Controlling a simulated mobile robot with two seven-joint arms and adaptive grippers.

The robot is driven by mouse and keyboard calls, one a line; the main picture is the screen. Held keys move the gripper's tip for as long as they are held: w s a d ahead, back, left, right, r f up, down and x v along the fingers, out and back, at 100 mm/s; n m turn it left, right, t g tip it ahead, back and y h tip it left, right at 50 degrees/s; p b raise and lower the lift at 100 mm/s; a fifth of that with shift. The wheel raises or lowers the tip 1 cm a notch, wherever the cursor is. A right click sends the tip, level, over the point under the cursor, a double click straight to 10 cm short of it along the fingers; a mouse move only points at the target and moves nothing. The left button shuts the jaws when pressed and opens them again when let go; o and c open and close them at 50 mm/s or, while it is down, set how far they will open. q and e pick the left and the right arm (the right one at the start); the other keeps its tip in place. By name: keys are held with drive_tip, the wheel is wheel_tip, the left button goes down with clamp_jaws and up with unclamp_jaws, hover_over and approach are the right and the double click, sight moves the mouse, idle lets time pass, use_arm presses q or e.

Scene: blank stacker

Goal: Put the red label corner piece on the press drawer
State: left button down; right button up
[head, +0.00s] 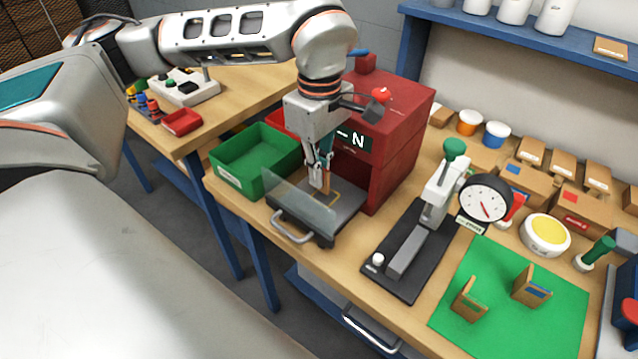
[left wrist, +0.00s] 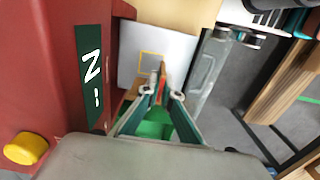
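My left gripper (head: 322,184) is over the pulled-out press drawer (head: 345,207), with its fingers pointing down. It is shut on a small wooden corner piece (head: 326,181). In the left wrist view the corner piece (left wrist: 164,78) sits between the fingertips (left wrist: 160,92), with a red strip beside it. The drawer has a yellow outline on its dark plate, a clear guard and a front handle. The piece is at or just above this outline; I cannot tell whether it touches. The red press (head: 400,130) stands behind the drawer. My right gripper is not in view.
A green bin (head: 250,160) stands left of the drawer. A black-based lever press with a dial (head: 486,203) stands to the right. Corner pieces with green (head: 470,300) and blue (head: 531,287) labels stand on the green mat (head: 500,330).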

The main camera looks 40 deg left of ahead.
use_arm(q)
drive_tip(key=shift+f, duration=1.65)
drive_tip(key=shift+f, duration=0.1)
drive_tip(key=c, duration=2.3)
unclamp_jaws()
wheel_tip(320, 180, up, 12)
drive_tip(key=shift+r, duration=0.15)
